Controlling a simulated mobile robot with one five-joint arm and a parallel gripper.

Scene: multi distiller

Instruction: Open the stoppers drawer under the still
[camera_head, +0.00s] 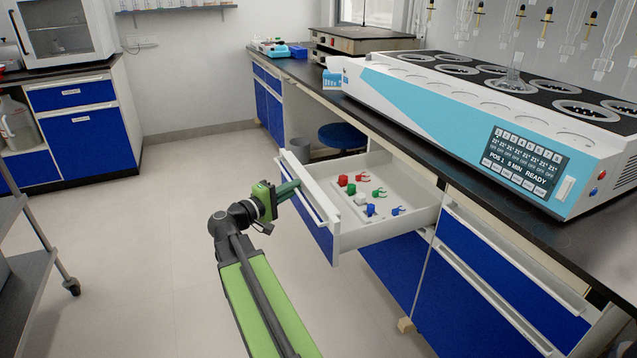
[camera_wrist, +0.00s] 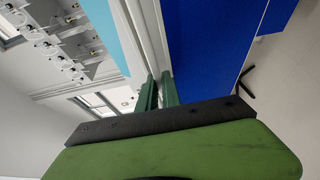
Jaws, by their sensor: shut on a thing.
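The drawer (camera_head: 345,238) under the bench is pulled well out, with a white body and a blue front. Several red, green, blue and white stoppers and clips (camera_head: 371,196) lie inside it. The still (camera_head: 460,115) stands on the bench above, its screen reading READY. My gripper (camera_head: 293,189) is at the drawer's front, shut on the handle (camera_head: 318,202). In the wrist view my gripper's green fingers (camera_wrist: 158,92) close on the pale handle edge beside the blue front (camera_wrist: 205,45). The exact finger contact is partly hidden.
Other blue drawers (camera_head: 505,270) sit right of the open one. A blue stool (camera_head: 342,136) and a grey bin (camera_head: 299,149) stand behind it. A grey cart (camera_head: 30,270) is at the left. The floor (camera_head: 150,220) between is clear.

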